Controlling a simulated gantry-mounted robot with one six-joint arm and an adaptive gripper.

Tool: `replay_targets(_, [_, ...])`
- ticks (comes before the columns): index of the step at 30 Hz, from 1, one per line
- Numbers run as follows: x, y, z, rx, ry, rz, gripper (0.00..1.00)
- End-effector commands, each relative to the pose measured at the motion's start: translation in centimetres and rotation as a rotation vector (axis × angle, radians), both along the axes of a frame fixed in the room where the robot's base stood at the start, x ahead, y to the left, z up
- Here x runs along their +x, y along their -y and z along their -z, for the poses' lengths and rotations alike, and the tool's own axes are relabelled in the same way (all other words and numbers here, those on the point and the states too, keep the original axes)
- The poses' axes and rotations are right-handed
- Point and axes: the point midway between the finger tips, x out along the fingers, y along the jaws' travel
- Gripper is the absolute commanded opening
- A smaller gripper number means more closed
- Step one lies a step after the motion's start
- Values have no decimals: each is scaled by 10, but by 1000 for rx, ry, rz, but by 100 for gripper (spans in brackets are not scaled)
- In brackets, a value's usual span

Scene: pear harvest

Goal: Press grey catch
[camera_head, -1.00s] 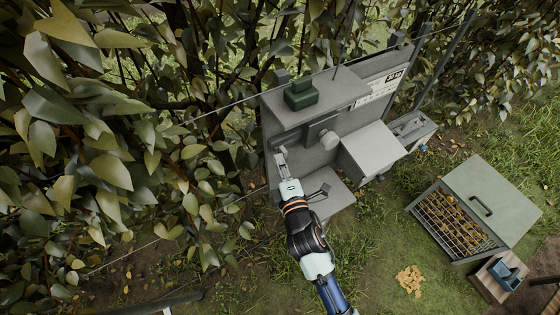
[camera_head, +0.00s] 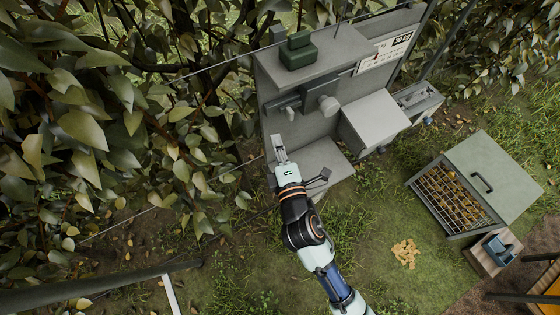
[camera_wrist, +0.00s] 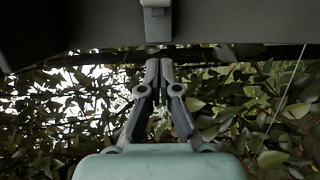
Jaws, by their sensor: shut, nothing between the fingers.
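A small light grey catch (camera_head: 289,113) sits on the front of the grey cabinet (camera_head: 350,55), below the left end of a dark bar (camera_head: 305,98). In the wrist view, a light grey tab that looks like this catch (camera_wrist: 156,24) hangs at the top centre. My gripper (camera_head: 278,141) is below the catch in the head view, with a gap between them. In the wrist view, my gripper (camera_wrist: 160,66) has its fingers together and empty, with the tips just below the tab. Depth between tips and tab is hard to tell.
A round grey knob (camera_head: 329,105) is right of the catch. A grey box (camera_head: 375,122) juts out further right, and a lower ledge (camera_head: 325,165) lies beside my wrist. A green block (camera_head: 297,52) stands on top. Leaves crowd the left. A crate (camera_head: 478,185) stands right.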

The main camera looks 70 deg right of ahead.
Motion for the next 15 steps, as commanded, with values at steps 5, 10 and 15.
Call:
replay_targets(5, [-21,-32,2,1,-1,-3,0])
replay_targets(10, [-31,-48,1,0,0,-2,0])
replay_targets(15, [-34,-50,-1,-1,1,-1,0])
